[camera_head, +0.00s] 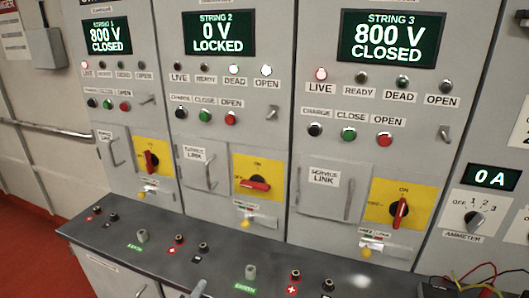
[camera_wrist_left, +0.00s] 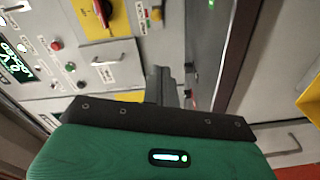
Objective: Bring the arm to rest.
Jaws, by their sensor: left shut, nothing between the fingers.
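My left gripper (camera_wrist_left: 166,82) shows in the left wrist view, its dark fingers together and empty beyond the green and black wrist housing. The fingers point towards the grey cabinet front and appear apart from it; the exact gap cannot be told. In the head view a small grey piece at the bottom edge may be its tip, but I cannot be sure. My right gripper is in neither view.
String 1 (camera_head: 106,37) and String 3 (camera_head: 389,40) displays read 800 V CLOSED; String 2 (camera_head: 218,33) reads 0 V LOCKED. The String 2 rotary handle (camera_head: 254,184) lies sideways. A dark ledge (camera_head: 150,262) with terminals juts out below. Loose wires (camera_head: 478,280) lie at right.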

